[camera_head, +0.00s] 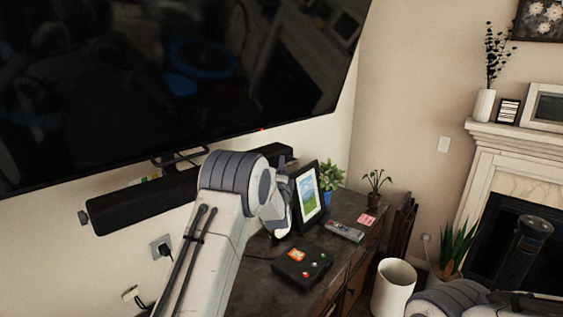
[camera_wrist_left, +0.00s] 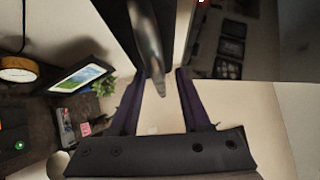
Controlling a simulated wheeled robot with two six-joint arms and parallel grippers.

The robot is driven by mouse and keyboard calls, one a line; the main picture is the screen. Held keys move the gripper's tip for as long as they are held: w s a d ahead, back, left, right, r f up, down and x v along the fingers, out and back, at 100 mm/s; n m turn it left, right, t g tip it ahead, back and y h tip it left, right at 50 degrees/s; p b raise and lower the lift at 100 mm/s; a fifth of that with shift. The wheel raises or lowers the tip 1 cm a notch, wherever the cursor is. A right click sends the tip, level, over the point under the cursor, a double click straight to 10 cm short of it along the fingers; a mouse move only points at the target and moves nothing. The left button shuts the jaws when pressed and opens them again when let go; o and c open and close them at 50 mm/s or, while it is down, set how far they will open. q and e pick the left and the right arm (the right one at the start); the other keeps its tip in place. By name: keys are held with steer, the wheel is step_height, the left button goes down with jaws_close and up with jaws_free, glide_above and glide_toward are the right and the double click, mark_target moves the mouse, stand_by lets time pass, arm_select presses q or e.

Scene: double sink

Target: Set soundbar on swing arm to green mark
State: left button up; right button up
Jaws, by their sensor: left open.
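The black soundbar (camera_head: 140,200) hangs below the TV on the wall, long and slanting up to the right. My left arm crosses in front of its middle, and its right end shows past the arm. A bracket (camera_head: 178,158) shows between the TV and the bar. A small yellow-green patch (camera_head: 150,178) shows behind the bar; I cannot tell if it is the mark. In the left wrist view my left gripper (camera_wrist_left: 160,74) is open, its dark fingers apart. A dark bar-like thing with a shiny edge (camera_wrist_left: 150,55) reaches toward the gap. I cannot tell if they touch.
A cabinet below holds a picture frame (camera_head: 308,195), a black box with buttons (camera_head: 302,263), a remote (camera_head: 345,231) and plants. The large TV (camera_head: 180,80) hangs close above. A white bin (camera_head: 393,287) stands to the right.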

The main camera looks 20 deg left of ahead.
arm_select(q)
steer(key=shift+w+a, duration=0.1)
steer(key=shift+w, duration=0.25)
jaws_close()
stand_by(1.2)
